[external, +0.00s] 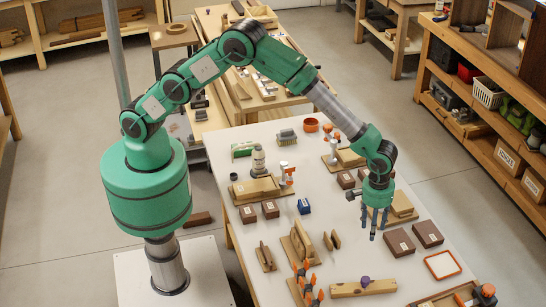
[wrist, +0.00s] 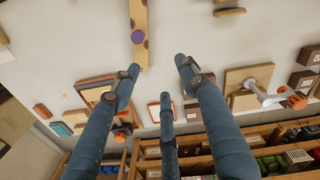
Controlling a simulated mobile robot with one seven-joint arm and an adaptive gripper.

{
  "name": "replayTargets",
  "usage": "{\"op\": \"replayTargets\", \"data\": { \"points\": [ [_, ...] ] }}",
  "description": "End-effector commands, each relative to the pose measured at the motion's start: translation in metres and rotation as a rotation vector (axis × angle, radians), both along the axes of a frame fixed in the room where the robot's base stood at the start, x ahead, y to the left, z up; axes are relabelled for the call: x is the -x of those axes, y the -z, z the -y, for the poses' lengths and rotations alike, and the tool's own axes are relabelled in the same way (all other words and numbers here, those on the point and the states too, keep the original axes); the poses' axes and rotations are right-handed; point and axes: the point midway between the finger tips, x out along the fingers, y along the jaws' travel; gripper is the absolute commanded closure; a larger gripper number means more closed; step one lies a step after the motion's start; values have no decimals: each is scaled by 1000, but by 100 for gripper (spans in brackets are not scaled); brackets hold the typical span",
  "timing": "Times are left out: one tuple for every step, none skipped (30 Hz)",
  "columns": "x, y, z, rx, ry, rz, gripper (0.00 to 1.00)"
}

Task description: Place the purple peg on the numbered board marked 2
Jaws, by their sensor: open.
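A purple peg (external: 365,281) stands on a long light-wood strip (external: 345,291) near the front of the white table. The peg also shows in the wrist view (wrist: 138,36), on the strip (wrist: 138,12) beyond my fingertips. My gripper (external: 374,222) points down above the table, behind the strip, with its three blue fingers spread and empty. The fingers also show in the wrist view (wrist: 158,78), apart from the peg. Dark brown labelled blocks (external: 399,243) (external: 428,234) lie right of my gripper. Their markings are too small to read, and I cannot tell which board bears a 2.
Wooden pieces (external: 298,243) and orange-topped clamps (external: 306,280) stand at front left. An orange-rimmed tray (external: 443,265) lies at front right, near another orange-topped clamp (external: 486,292). A wooden board (external: 400,207) lies close behind my gripper. Some bare white tabletop lies between the gripper and strip.

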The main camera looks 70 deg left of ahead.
Motion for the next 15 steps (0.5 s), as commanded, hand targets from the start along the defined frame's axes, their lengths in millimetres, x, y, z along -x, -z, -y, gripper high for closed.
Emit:
{"op": "replayTargets", "data": {
  "points": [
    [-4,-19,-14,6,5,9,57],
    [-6,-29,-21,10,11,14,57],
    [-7,-41,-32,12,19,20,57],
    [-9,-51,-40,15,25,25,57],
    [-9,-60,-48,17,32,29,57],
    [-10,-71,-59,20,39,36,57],
    [-11,-81,-67,23,45,41,57],
    [-11,-89,-75,24,51,44,57],
    [-11,-101,-86,27,59,52,57],
    [-11,-110,-94,28,64,57,57],
    [-11,-118,-103,30,71,61,57],
    [-10,-129,-113,33,79,69,57],
    [-9,-137,-122,34,85,74,57],
    [-8,-145,-130,36,90,79,57],
    [-6,-155,-141,36,100,86,57]
  ]
}}
